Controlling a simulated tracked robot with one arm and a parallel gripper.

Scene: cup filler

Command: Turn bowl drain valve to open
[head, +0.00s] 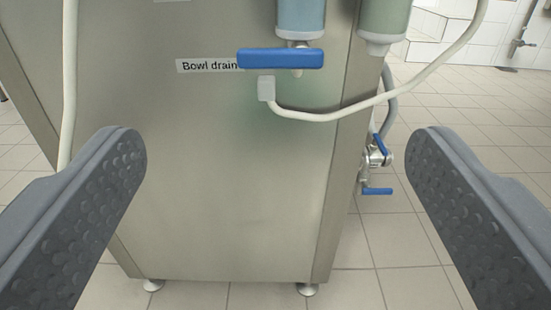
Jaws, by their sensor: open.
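The bowl drain valve has a blue lever handle (280,58) that lies level across the front of a steel cabinet, in the upper middle of the head view. A white label reading "Bowl drain" (209,65) is just left of it, and the handle partly covers the label's right end. My gripper (272,150) is open and empty, with one grey dimpled finger at each side of the view. The handle is above and between the fingers, and nothing touches it.
The steel cabinet (200,190) stands on short feet. White hoses (330,114) cross near the handle and at the left. Blue and green containers (384,20) hang above. Another valve with blue handles (377,190) is on the right side. Tiled floor (410,230) is clear at right.

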